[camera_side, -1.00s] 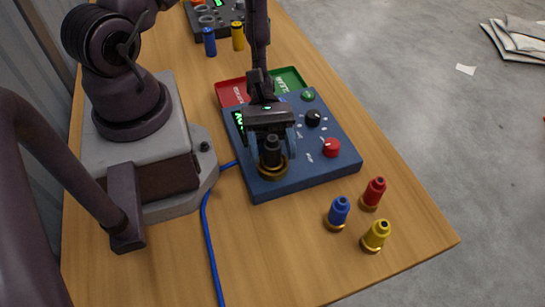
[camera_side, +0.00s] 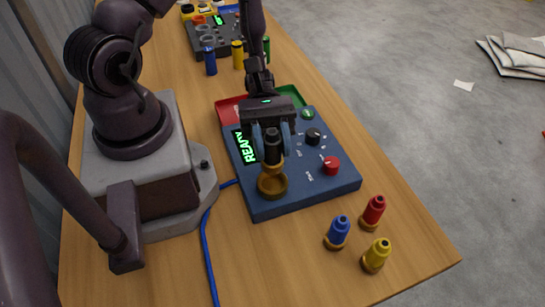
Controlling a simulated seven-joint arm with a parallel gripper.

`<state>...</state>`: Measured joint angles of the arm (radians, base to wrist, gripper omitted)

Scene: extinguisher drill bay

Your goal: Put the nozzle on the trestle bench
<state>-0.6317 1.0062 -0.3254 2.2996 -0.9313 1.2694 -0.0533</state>
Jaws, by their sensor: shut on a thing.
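My gripper (camera_side: 273,143) is shut on a dark nozzle (camera_side: 272,152) with a brass lower end, held upright. The nozzle's lower end is just above a brass ring socket (camera_side: 272,188) on the front left of the blue test panel (camera_side: 310,192). Whether the tip is fully clear of the ring is hard to tell. The wooden bench top (camera_side: 290,262), which seems to be the trestle bench, carries the panel and has bare room in front of it.
Blue (camera_side: 337,233), red (camera_side: 373,212) and yellow (camera_side: 376,255) nozzles stand at the bench's front right. The panel has a red knob (camera_side: 331,165), a black knob (camera_side: 313,136) and a lit display (camera_side: 244,147). Red and green trays lie behind. A blue cable (camera_side: 207,245) runs left.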

